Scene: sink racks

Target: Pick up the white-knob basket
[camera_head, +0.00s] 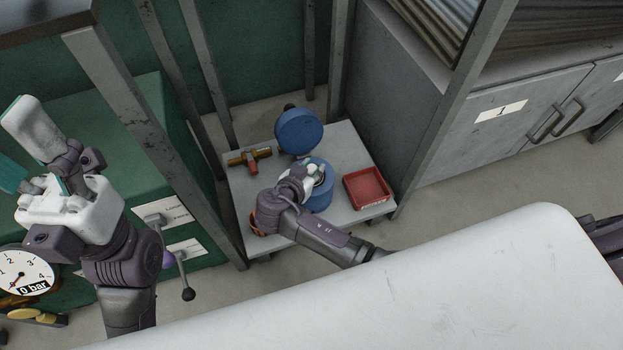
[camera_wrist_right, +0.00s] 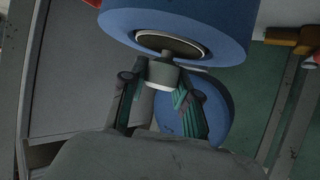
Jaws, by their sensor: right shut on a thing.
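A blue round container (camera_head: 320,196) stands on the small grey table, with a blue disc-shaped lid (camera_head: 299,131) raised behind it. My right gripper (camera_head: 312,176) is over the container's open top. The knob sits at a dark round opening with a pale rim in the blue container (camera_wrist_right: 225,25). The rest of the basket is hidden. My left gripper (camera_head: 48,150) is raised at the left, away from the table; its finger opening is unclear.
The small grey table (camera_head: 348,150) also bears a red tray (camera_head: 367,187) and a brass valve with a red handle (camera_head: 250,158). Metal posts (camera_head: 210,75) stand near the table. A grey cabinet (camera_head: 530,110) is at right. A pressure gauge (camera_head: 24,272) is at lower left.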

